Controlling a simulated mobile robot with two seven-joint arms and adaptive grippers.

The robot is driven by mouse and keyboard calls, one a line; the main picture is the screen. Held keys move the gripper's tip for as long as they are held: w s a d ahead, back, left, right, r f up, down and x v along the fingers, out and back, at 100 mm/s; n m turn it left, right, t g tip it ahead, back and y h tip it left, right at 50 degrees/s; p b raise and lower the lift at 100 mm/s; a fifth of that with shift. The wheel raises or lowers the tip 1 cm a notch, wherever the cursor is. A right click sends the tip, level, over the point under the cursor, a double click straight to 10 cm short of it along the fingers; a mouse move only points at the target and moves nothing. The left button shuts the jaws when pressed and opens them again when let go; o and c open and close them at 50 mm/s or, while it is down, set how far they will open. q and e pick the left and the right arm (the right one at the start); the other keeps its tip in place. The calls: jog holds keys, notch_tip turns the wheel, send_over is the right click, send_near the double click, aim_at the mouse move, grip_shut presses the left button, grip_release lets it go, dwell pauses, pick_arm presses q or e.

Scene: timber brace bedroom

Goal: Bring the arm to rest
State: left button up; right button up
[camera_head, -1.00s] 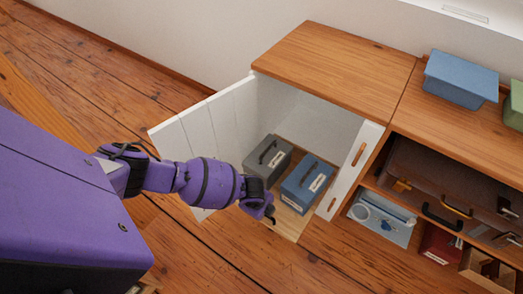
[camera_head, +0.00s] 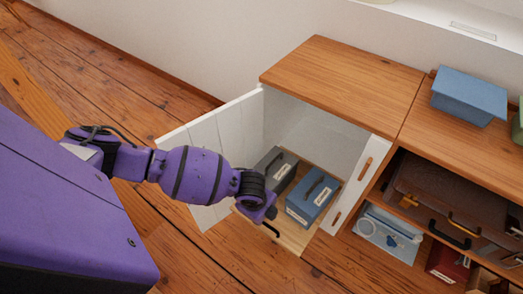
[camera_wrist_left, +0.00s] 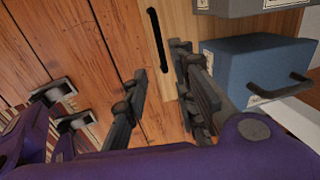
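My left arm (camera_head: 190,174) reaches in from the left in the head view, towards an open cabinet. Its gripper (camera_head: 268,213) is small there, in front of the cabinet's opening. In the left wrist view the two dark fingers of my left gripper (camera_wrist_left: 160,82) stand apart with nothing between them. A black bar handle (camera_wrist_left: 157,40) lies just beyond the fingertips and apart from them. My right gripper is in neither view.
The white cabinet door (camera_head: 215,135) stands open beside my arm. Inside are a grey box (camera_head: 276,166) and a blue box (camera_head: 311,196), close to my gripper. A shelf with a brown suitcase (camera_head: 440,190) is at right. Wooden floor (camera_head: 100,60) is clear behind.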

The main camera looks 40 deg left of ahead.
pick_arm(q)
jog(key=shift+s+r, duration=0.15)
jog(key=shift+r, duration=0.3)
